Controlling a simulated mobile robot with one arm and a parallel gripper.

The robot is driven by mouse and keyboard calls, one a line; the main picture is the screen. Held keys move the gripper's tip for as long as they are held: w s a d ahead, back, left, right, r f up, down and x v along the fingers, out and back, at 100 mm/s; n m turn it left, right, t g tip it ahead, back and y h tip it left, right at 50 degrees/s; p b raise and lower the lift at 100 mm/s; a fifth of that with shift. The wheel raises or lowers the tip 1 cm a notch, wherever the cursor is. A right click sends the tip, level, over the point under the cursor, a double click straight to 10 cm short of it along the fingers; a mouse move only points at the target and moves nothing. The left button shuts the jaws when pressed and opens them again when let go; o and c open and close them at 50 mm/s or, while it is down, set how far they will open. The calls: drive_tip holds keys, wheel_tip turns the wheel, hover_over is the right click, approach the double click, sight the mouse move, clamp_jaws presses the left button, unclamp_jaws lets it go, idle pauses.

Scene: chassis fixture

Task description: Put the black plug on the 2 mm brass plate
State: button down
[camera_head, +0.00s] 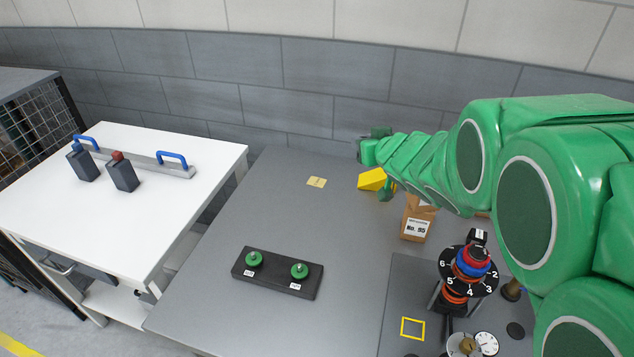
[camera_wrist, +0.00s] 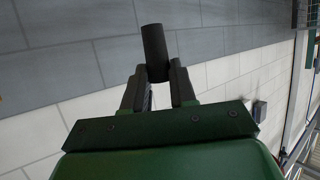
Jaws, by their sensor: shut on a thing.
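My gripper (camera_wrist: 157,82) is shut on a dark cylinder, the black plug (camera_wrist: 154,50), which sticks out past the fingertips in the wrist view. In the head view my gripper (camera_head: 372,148) is over the back of the grey table, and the plug cannot be made out clearly there. A small flat tan square (camera_head: 317,182) lies on the table to the left of my gripper. It could be the brass plate; its marking is too small to read.
A yellow block (camera_head: 372,179) and a brown box marked No. 95 (camera_head: 416,222) stand near my arm. A dark base (camera_head: 277,283) with two green knobs is in front. A numbered dial stand (camera_head: 467,272) is at right. The table's middle is clear.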

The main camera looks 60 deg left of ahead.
drive_tip(key=s+a+n+g, duration=0.1)
drive_tip(key=s+a+g, duration=0.15)
drive_tip(key=s, duration=0.55)
hover_over(319, 184)
drive_tip(key=shift+t, duration=0.45)
drive_tip(key=shift+f, duration=8.95)
drive_tip(key=shift+f, duration=0.1)
drive_tip(key=c, duration=0.9)
unclamp_jaws()
